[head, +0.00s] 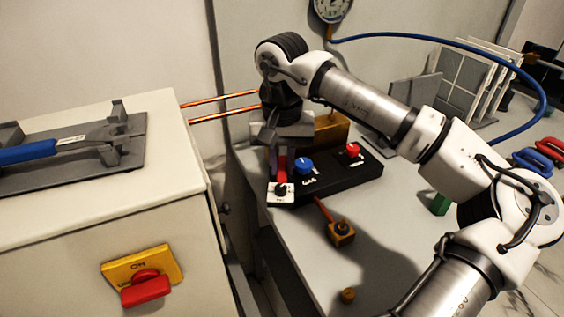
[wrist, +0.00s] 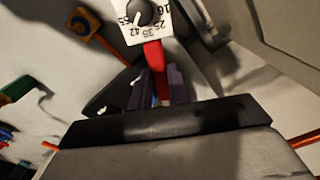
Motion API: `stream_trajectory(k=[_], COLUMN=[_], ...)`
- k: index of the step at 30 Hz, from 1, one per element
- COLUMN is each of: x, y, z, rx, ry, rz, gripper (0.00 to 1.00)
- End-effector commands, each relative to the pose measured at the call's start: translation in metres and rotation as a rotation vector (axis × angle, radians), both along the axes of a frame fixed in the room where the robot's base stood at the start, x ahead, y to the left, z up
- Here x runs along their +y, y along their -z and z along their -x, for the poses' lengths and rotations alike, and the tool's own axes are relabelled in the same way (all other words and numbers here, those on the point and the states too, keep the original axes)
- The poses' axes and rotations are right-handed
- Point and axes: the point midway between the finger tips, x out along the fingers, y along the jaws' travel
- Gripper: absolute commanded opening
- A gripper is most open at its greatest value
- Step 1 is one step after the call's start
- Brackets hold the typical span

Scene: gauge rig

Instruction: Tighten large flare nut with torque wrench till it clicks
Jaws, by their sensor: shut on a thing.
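My gripper (head: 279,150) points down over the table and is shut on a red handle (head: 281,168). The handle joins a white plate (head: 281,192) with a black knob; the wrist view shows it again (wrist: 140,15), with numbers including 25, 35, 42 and 55. In that view the red handle (wrist: 154,60) lies between the dark fingers. I cannot tell if it is the torque wrench. A blue-handled tool (head: 30,152) lies in a grey cradle on the cabinet at left. Two copper pipes (head: 222,105) run behind my gripper; no flare nut shows clearly.
A black block (head: 335,178) with a blue and a red knob stands beside my gripper. The cabinet (head: 80,225) carries a red switch (head: 146,288). A blue hose (head: 450,42) arches behind my arm.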

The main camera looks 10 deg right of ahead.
Motion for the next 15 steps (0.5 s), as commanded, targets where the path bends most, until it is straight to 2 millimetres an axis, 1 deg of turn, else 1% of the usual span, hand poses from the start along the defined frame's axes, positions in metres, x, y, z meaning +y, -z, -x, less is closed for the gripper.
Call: stream_trajectory(k=[1,15], x=[0.000,0.000], y=[-0.006,-0.033], z=[0.000,0.000], rx=[-0.001,0.000], ry=[0.000,-0.001], rz=[0.000,-0.001], gripper=[0.00,0.00])
